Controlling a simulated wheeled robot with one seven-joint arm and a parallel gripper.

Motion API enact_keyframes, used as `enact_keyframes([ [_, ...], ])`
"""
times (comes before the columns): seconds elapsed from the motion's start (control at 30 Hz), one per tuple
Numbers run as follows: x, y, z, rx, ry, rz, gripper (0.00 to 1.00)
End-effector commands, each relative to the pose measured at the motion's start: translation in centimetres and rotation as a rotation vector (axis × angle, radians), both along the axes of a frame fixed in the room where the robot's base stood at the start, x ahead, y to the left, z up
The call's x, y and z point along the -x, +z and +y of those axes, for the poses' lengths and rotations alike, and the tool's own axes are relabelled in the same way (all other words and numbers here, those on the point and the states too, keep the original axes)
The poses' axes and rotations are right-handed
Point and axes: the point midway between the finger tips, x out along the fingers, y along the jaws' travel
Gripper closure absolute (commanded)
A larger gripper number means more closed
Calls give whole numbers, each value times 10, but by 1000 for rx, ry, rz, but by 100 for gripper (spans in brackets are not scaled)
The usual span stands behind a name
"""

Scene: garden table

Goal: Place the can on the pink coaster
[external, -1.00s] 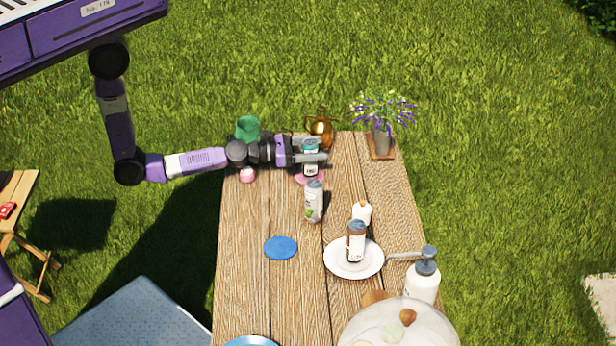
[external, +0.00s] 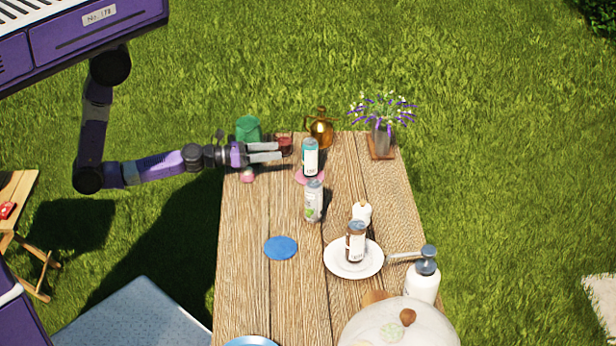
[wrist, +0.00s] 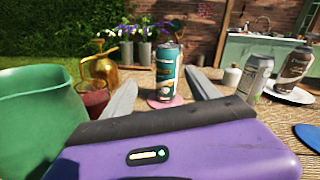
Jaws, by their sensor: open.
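A teal and white can (external: 310,158) stands upright on the pink coaster (external: 303,179) near the far end of the table. In the wrist view the can (wrist: 167,75) stands on the coaster (wrist: 153,103), beyond my fingertips. My gripper (external: 281,151) is open and empty, to the left of the can and apart from it. Its two fingers (wrist: 163,92) show on either side of the can in the wrist view, with a gap between them and it.
A grey-white can (external: 313,202) stands just in front of the coaster. A green pot (external: 248,128), a dark red cup (external: 285,142) and a brass mister (external: 321,130) are near the gripper. A brown can stands on a white plate (external: 341,274). A blue coaster (external: 281,248) lies bare.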

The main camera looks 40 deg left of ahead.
Motion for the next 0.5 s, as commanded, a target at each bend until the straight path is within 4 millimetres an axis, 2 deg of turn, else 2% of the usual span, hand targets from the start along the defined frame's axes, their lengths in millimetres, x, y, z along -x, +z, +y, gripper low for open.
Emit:
enact_keyframes([
  [0.03, 10, -5, 17, 84, 25, 82, 31],
  [0.2, 42, -8, 70, 478, 125, 381, 31],
  [0.37, 75, -4, 118, 888, 235, 632, 31],
  [0.5, 110, 4, 161, 1329, 347, 833, 31],
])
